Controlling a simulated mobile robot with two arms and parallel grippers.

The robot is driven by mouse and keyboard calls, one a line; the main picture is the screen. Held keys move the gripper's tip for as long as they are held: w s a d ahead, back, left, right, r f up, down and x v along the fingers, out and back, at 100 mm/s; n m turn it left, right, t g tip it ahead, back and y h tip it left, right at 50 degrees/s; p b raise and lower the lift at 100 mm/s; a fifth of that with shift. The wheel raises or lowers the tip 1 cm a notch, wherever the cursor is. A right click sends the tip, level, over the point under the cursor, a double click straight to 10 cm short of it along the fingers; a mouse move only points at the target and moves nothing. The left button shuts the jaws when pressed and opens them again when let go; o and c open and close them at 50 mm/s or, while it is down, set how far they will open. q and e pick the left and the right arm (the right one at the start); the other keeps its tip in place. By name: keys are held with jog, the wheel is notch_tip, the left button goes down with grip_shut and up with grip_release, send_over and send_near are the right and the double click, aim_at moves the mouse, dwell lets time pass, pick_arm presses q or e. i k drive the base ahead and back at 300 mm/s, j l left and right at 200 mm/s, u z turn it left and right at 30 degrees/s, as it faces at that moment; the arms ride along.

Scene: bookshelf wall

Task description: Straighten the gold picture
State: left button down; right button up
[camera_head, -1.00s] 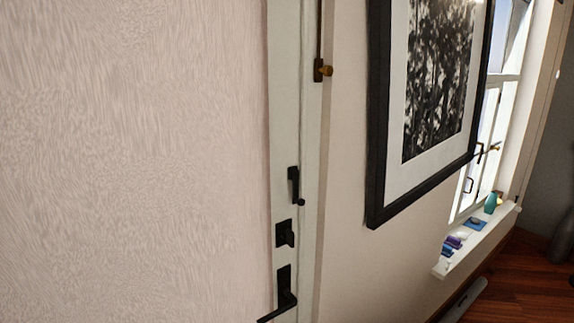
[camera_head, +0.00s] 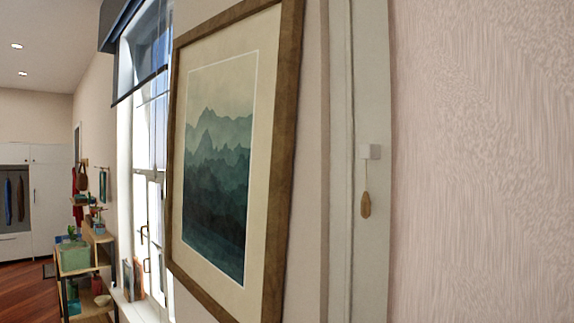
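A picture in a brown-gold frame (camera_head: 281,160) hangs on the wall in the head view, left of the middle. It holds a print of misty blue-green mountains (camera_head: 217,185) in a cream mat. I see it close up and at a steep angle, so I cannot tell for certain how far it is tilted. Its bottom right corner reaches the lower edge of the view. Neither of my grippers is in view.
A pale post (camera_head: 368,250) with a small white block (camera_head: 370,152) and a hanging wooden pull (camera_head: 365,204) stands right of the picture, before a textured pink wall (camera_head: 480,160). Left are a window (camera_head: 148,200), a shelf with a green bin (camera_head: 74,257) and a white wardrobe (camera_head: 50,200).

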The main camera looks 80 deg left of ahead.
aim_at(233, 88)
jog(key=u, duration=3.05)
